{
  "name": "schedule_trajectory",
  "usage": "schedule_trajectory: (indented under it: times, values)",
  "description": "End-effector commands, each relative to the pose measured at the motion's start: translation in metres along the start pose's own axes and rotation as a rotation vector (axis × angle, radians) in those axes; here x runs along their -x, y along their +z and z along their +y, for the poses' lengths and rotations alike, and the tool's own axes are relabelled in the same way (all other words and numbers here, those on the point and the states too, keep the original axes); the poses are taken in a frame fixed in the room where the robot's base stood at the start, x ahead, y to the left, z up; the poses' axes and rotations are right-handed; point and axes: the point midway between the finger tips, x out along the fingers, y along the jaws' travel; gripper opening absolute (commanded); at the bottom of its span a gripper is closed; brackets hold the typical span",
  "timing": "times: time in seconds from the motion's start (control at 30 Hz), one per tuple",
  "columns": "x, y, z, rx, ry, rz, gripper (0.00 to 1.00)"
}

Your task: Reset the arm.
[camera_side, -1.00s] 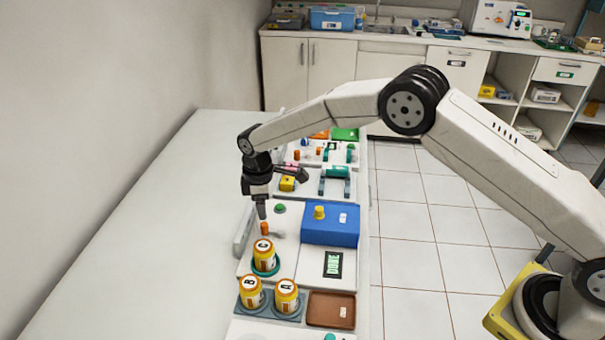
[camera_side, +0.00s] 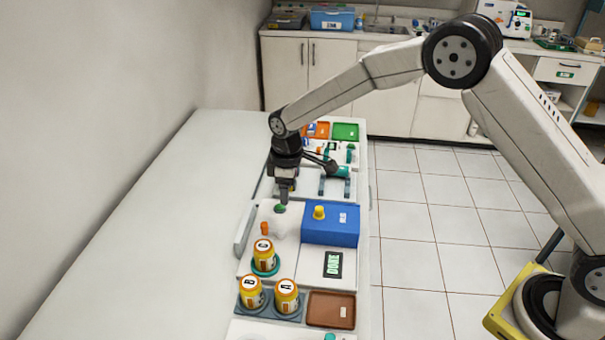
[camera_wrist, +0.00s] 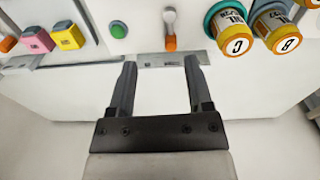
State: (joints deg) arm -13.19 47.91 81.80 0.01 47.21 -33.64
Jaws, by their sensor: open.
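My gripper (camera_side: 284,199) is open and empty in the side view, over the far part of the white station panel, close to the green button (camera_side: 280,209). In the wrist view my gripper (camera_wrist: 160,75) shows two dark fingers spread apart with nothing between them. The orange-tipped lever (camera_wrist: 170,42) stands beyond the fingertips. The green button (camera_wrist: 118,27) is to its left. Bottle C (camera_side: 264,254) stands on a green round base. Bottle B (camera_side: 251,292) and bottle A (camera_side: 286,296) stand in a grey holder.
A blue box (camera_side: 331,226) with a yellow knob is right of the gripper. A panel reading DONE (camera_side: 333,264) and a brown tray (camera_side: 331,310) are nearer. The white table (camera_side: 150,230) is bare on the left.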

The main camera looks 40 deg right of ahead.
Motion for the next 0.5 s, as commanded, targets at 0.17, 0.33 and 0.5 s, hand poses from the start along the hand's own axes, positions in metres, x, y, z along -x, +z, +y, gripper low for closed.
schedule_trajectory:
  times: [0.17, 0.33, 0.5]
  values:
    - [0.023, 0.037, -0.002, -0.128, 0.017, 0.023, 0.65]
    - [0.04, 0.074, -0.008, -0.25, 0.032, 0.046, 0.65]
    - [0.053, 0.113, -0.019, -0.372, 0.046, 0.07, 0.65]
